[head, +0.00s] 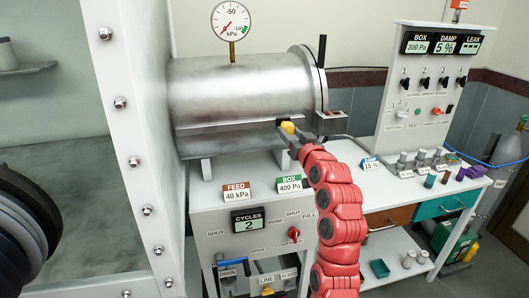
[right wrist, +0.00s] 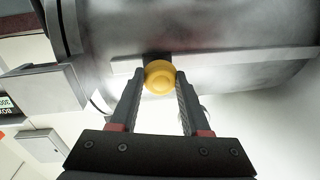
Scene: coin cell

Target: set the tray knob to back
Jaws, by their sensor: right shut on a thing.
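The yellow tray knob (head: 288,127) sits on the rail along the front of the steel cylinder (head: 220,95). It also shows in the right wrist view (right wrist: 159,77), round and yellow, in front of the grey rail (right wrist: 225,60). My right gripper (head: 287,134) is at the knob, with its arm rising from below in the head view. In the right wrist view its two fingers (right wrist: 158,84) stand on either side of the knob and are shut on it. My left gripper is not in view.
Below the cylinder stands a control box with a CYCLES display (head: 248,219) and a red knob (head: 294,233). To the right are a white panel (head: 432,85) with switches and a bench with small cylinders. A white bolted wall (head: 135,120) stands at left.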

